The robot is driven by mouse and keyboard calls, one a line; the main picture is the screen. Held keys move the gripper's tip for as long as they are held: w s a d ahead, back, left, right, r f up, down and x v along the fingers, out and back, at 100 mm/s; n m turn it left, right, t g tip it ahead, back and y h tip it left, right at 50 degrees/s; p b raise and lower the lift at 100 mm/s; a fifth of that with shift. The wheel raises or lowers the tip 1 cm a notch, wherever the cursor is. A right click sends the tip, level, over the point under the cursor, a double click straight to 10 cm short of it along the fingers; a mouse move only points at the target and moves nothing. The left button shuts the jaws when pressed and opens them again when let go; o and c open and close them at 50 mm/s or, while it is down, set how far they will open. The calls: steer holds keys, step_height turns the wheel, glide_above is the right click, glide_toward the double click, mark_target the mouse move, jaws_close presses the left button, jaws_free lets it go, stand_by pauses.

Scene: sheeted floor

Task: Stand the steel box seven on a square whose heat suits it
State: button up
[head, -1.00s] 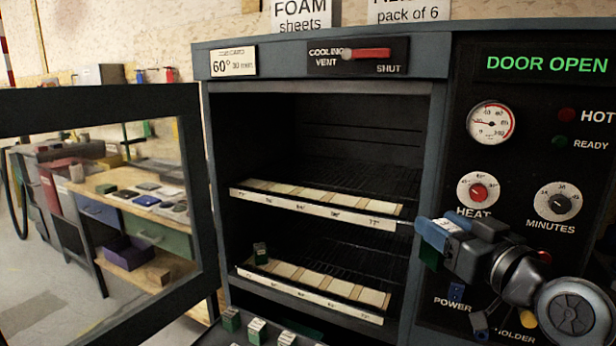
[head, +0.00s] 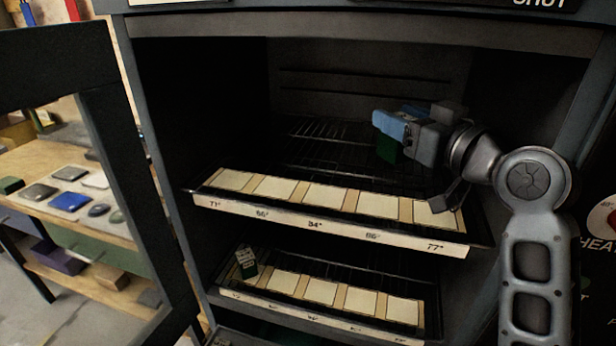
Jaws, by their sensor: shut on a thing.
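My gripper (head: 388,130) is inside the open oven, above the right part of the upper shelf. It is shut on a small dark green box (head: 388,152), mostly hidden behind the blue fingers. No number shows on it, so I cannot tell whether it is box seven. The box is held clear of the shelf.
Another small green box (head: 246,262) with a pale label stands on the leftmost lower square. The open door (head: 130,170) is on the left. The oven's right wall and control panel are close to my arm. A workbench (head: 60,205) with flat objects shows through the door.

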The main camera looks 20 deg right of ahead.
steer(key=shift+w+a+f+p, duration=0.3)
steer(key=shift+w+a+f, duration=1.1)
steer(key=shift+f, duration=0.4)
steer(key=shift+w+a+f+p, duration=0.25)
steer(key=shift+w+a+f, duration=1)
steer(key=shift+a+f, duration=0.5)
steer(key=shift+w+a+f+p, duration=0.3)
steer(key=shift+w+a+f, duration=1.05)
steer(key=shift+f, duration=0.55)
steer(key=shift+f, duration=0.15)
steer(key=o, duration=1.3)
steer(key=shift+s+r, duration=0.1)
steer(key=shift+r, duration=0.1)
steer(key=s, duration=0.4)
steer(key=s+d+b, duration=0.1)
steer(key=s, duration=0.3)
steer(key=s+b, duration=0.1)
steer(key=s, duration=0.2)
steer(key=shift+s+d+f, duration=0.1)
steer(key=shift+s+d, duration=0.3)
